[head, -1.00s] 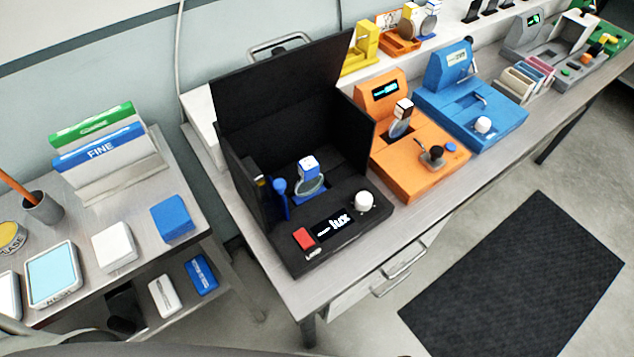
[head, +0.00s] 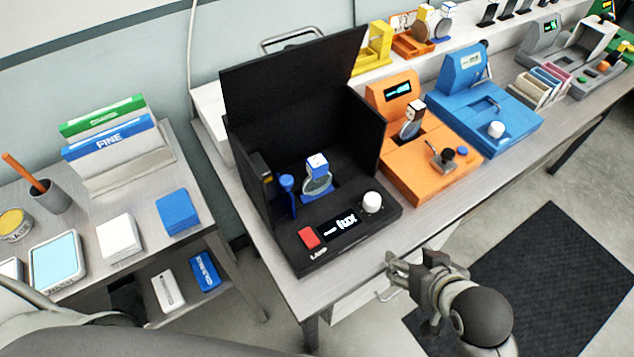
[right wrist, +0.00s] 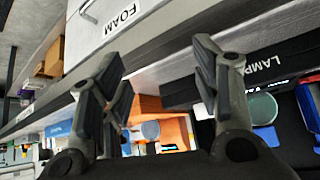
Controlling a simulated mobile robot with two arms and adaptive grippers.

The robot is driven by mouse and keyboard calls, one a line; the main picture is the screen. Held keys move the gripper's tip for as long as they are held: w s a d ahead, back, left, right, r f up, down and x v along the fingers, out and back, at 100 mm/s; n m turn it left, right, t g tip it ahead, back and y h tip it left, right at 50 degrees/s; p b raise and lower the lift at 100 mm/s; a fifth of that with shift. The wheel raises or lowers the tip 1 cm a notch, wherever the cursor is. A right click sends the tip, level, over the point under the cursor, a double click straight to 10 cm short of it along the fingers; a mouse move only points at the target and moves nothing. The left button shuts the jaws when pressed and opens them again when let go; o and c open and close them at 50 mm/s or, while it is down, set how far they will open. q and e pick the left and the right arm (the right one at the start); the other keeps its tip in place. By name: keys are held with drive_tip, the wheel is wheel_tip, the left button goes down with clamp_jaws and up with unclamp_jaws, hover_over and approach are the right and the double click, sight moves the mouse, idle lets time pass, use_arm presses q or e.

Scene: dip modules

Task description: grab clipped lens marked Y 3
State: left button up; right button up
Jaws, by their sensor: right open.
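A clipped lens (head: 316,180) with a blue-and-white clip stands in a blue holder inside the black lamp box (head: 300,262). Another clipped lens (head: 411,122) with a white-and-dark clip stands in the orange module (head: 415,177). More clipped lenses (head: 443,22) stand on the rear shelf. The marks are too small to read, so I cannot tell which is Y 3. My right gripper (head: 393,272) is open and empty at the bench's front edge, right of the lamp box. Its open fingers (right wrist: 157,62) also show in the right wrist view. My left gripper is out of view.
A blue module (head: 510,120) stands right of the orange one. The lamp box's raised lid and side walls enclose its lens. A side table (head: 150,250) at left holds cards, a pen cup and blocks. A dark mat (head: 560,265) lies on the floor.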

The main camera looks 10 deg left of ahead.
sight(321, 165)
drive_tip(key=w+a+r+n+y, duration=0.1)
drive_tip(key=a+r, duration=0.2)
drive_tip(key=w+a+r+t+y, duration=0.1)
drive_tip(key=w+a+r, duration=0.1)
drive_tip(key=a+r, duration=0.1)
drive_tip(key=w+a+r+n+t+y, duration=0.1)
drive_tip(key=w+a+r, duration=0.1)
drive_tip(key=a, duration=0.1)
drive_tip(key=shift+a+r+n, duration=0.25)
drive_tip(key=shift+r+n, duration=0.05)
drive_tip(key=shift+r, duration=0.1)
drive_tip(key=w+a+r+y, duration=0.1)
drive_tip(key=a, duration=0.2)
drive_tip(key=w+a+r+n+y, duration=0.1)
drive_tip(key=a, duration=0.2)
drive_tip(key=w+a+r+n+t+y, duration=0.1)
drive_tip(key=a, duration=0.1)
drive_tip(key=shift+w+a+r, duration=0.15)
drive_tip(key=shift+w+a, duration=0.1)
drive_tip(key=shift+a, duration=0.15)
drive_tip(key=shift+p+x, duration=0.9)
drive_tip(key=shift+x, duration=1.95)
drive_tip(key=shift+d, duration=0.15)
drive_tip(key=c, duration=1.2)
drive_tip(key=shift+c, duration=0.2)
